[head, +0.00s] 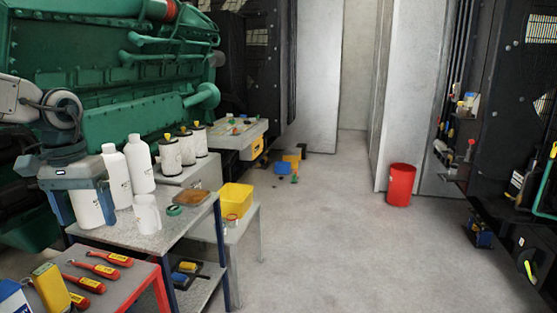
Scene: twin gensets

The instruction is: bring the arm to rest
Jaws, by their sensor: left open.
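My left gripper (86,215) is at the left of the head view, pointing down with its blue fingers apart. A white bottle (88,207) shows between the fingers. I cannot tell whether they touch it. My left arm (62,112) comes in from the left edge in front of the green engine. My right gripper and right arm are not in view.
A grey table (180,228) holds more white bottles (139,165), a white cup (147,214) and a brown tray (186,197). Red-handled tools (92,270) lie on a nearer red-edged table. The green engine (110,90) stands behind. Open floor (340,240) lies right, with a red bin (400,185).

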